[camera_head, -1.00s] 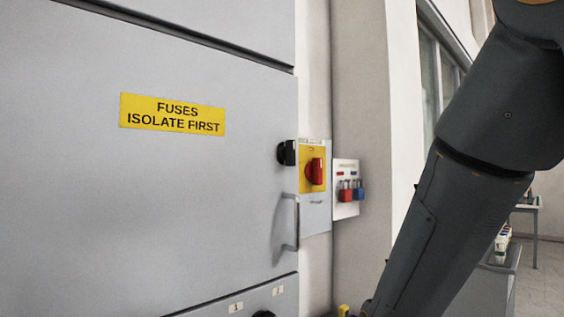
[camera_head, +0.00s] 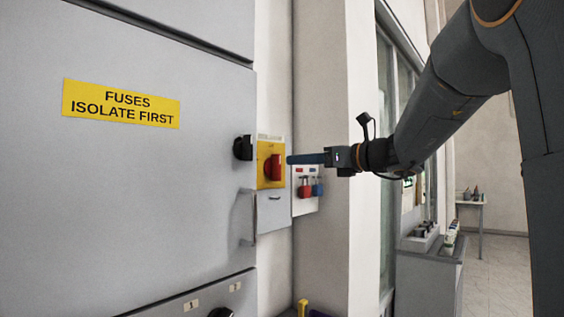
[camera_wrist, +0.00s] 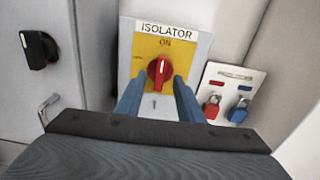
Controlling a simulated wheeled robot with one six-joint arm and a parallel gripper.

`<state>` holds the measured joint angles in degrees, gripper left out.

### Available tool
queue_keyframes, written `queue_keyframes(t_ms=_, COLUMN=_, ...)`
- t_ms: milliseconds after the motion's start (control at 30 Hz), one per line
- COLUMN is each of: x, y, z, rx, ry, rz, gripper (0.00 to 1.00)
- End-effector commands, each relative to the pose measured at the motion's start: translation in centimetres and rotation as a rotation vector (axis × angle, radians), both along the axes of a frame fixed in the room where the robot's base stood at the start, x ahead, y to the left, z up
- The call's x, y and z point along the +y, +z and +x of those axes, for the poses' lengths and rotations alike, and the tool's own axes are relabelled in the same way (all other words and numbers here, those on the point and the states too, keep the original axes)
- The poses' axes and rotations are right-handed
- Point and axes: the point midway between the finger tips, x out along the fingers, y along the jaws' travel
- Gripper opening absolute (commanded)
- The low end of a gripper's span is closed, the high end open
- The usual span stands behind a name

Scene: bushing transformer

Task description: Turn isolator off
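The isolator has a red rotary handle (camera_head: 273,167) on a yellow plate (camera_head: 264,151), on a grey box beside the cabinet. In the wrist view the red handle (camera_wrist: 159,70) stands near upright, its pointer toward the "ON" mark, under a label reading "ISOLATOR" (camera_wrist: 166,29). My gripper (camera_head: 290,159) reaches in from the right, its blue fingertips close to the red handle. In the wrist view my gripper (camera_wrist: 158,85) has its two blue fingers apart, one either side of the handle's lower part. I cannot tell whether they touch it.
A black knob (camera_head: 243,148) and a bar handle (camera_head: 247,218) sit on the grey cabinet (camera_head: 130,190) to the left. A panel with red and blue padlocks (camera_head: 305,187) hangs just right of the isolator. A wall pillar (camera_head: 325,240) stands right of that.

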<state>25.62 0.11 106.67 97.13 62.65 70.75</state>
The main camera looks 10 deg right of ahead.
Motion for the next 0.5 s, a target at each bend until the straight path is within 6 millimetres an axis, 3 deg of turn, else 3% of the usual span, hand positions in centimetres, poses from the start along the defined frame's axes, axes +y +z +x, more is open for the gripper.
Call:
queue_keyframes(t_ms=100, x=0.0, y=1.2, z=0.5, rx=-0.011, ry=-0.004, rz=0.034, gripper=0.34)
queue_keyframes(t_ms=500, x=3.4, y=1.2, z=5.0, rx=-0.01, ry=-0.002, rz=0.034, gripper=0.34)
